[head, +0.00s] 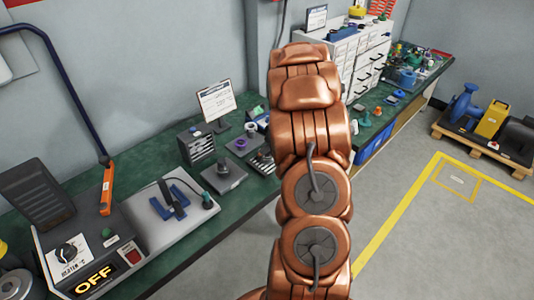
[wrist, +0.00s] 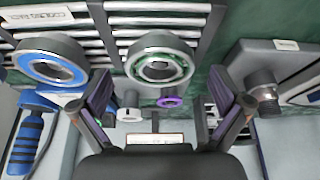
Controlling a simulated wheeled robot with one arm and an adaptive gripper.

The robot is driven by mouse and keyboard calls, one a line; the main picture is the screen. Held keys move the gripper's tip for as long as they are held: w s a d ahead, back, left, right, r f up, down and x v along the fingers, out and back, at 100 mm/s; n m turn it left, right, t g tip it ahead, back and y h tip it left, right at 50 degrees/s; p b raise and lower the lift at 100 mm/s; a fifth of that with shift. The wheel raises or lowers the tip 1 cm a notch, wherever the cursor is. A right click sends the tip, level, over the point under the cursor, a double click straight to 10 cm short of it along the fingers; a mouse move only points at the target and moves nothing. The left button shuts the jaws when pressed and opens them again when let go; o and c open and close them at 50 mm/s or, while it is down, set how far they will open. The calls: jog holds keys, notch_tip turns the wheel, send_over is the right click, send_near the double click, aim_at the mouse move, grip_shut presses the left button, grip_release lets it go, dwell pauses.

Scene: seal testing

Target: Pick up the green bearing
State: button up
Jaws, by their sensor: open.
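The green bearing (wrist: 160,80) is a grey metal ring with a green inner band, at the upper middle of the wrist view. My gripper (wrist: 161,92) is open, its two purple-padded fingers spread to the left and right just below the bearing in the picture. Nothing is between the pads, and I cannot tell the remaining distance in depth. In the head view, my copper arm covers the middle of the bench, and I cannot make out the green bearing or my gripper there.
A blue-banded bearing (wrist: 50,64) lies left of the green one. A grey block with a metal post (wrist: 262,85) stands to the right. A purple ring (wrist: 169,102) and slatted racks (wrist: 160,7) are close by. The green bench (head: 148,158) holds a heater unit with an OFF display (head: 95,278).

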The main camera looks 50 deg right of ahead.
aim_at(268, 158)
jog(key=shift+w+f, duration=0.1)
jog(key=shift+f, duration=0.1)
jog(key=shift+c, duration=0.2)
jog(key=c, duration=1.4)
jog(key=shift+c, duration=0.2)
jog(key=shift+r, duration=0.1)
jog(key=shift+r+b, duration=0.9)
jog(key=shift+r, duration=0.65)
jog(key=shift+s+a+r+b, duration=0.25)
jog(key=shift+s+a+b, duration=0.15)
jog(key=shift+s+a, duration=0.35)
jog(key=s+a+r+b, duration=0.1)
jog(key=s+a+b, duration=0.3)
jog(key=s+a, duration=0.5)
jog(key=shift+s+a+r, duration=0.15)
jog(key=shift+s+a, duration=0.1)
jog(key=shift+a, duration=0.3)
